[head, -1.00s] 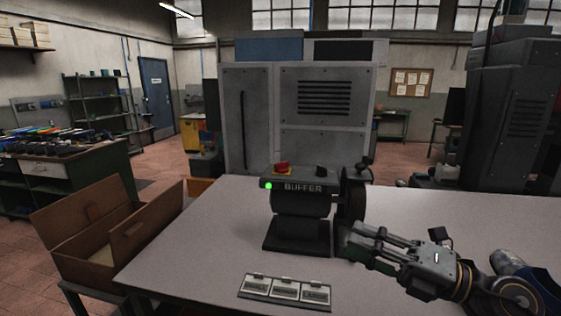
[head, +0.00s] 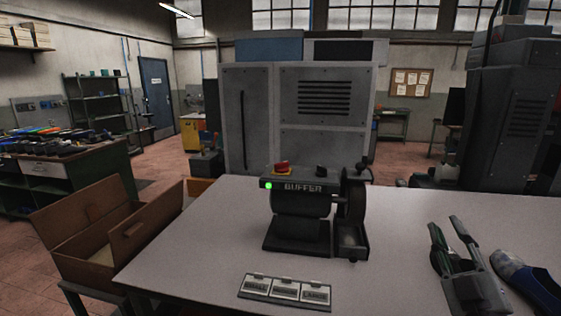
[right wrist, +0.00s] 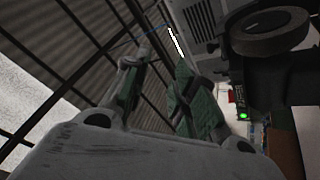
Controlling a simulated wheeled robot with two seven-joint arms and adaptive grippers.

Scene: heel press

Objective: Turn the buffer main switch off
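The buffer (head: 300,205) is a dark machine on the grey table, with a wheel at its right end. Its green light (head: 268,186) is lit. In the right wrist view the buffer's wheel (right wrist: 270,32) and lit green light (right wrist: 243,116) show at the right, beyond the fingers. My left gripper is out of view.
Three small labelled plates (head: 285,291) lie at the table's (head: 200,245) front. A blue and grey shoe-like item (head: 525,282) lies right of my gripper. An open brown box (head: 90,235) stands left. A grey cabinet (head: 325,120) stands behind. The table between buffer and gripper is clear.

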